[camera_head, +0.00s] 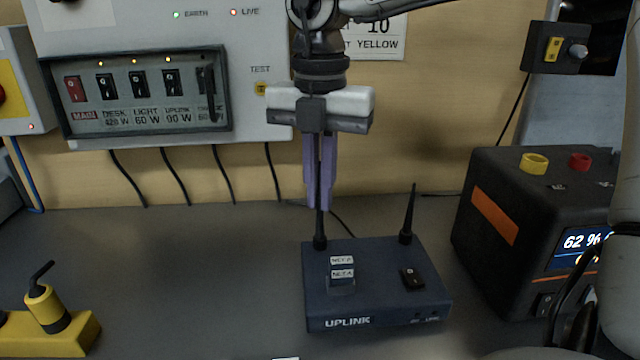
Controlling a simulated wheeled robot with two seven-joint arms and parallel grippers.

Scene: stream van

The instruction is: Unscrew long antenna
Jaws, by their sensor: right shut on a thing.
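The dark blue UPLINK box (318,292) sits on the grey bench. The long black antenna (320,227) stands upright at its back left corner, with its thicker base on the box. My right gripper (320,204) points straight down above that corner, its purple fingers shut on the upper part of the long antenna. The fingers hide part of the antenna's shaft. A shorter black antenna (408,213) stands at the back right corner of the box, apart from my gripper.
A black power unit (484,222) with a "62 %" display stands to the right. A yellow block with a black lever (50,310) is at lower left. A switch panel (140,95) hangs on the wall, cables below it.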

